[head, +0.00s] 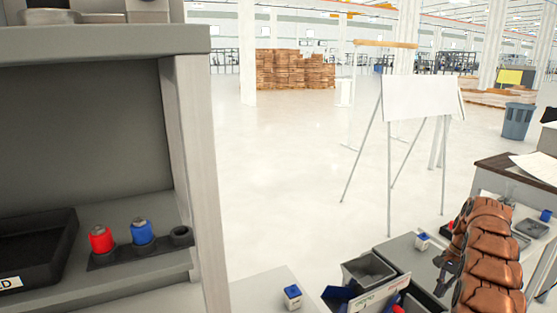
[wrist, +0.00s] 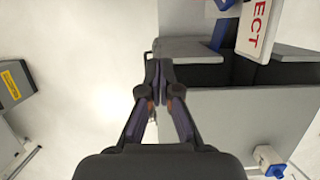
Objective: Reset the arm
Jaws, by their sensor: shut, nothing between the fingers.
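My gripper (wrist: 159,75) shows in the wrist view with its two dark fingers together at the tips and nothing between them. It is over the edge of a grey surface (wrist: 215,115), with pale floor to the left. A white sign with red lettering ending in "ECT" (wrist: 258,28) is up and to the right of the fingers.
A grey shelf (head: 130,290) at left holds a black tray (head: 40,250), a red cylinder (head: 101,239) and a blue cylinder (head: 142,231). Grey bins (head: 368,270) stand at lower right. A whiteboard easel (head: 420,97) stands behind on open floor.

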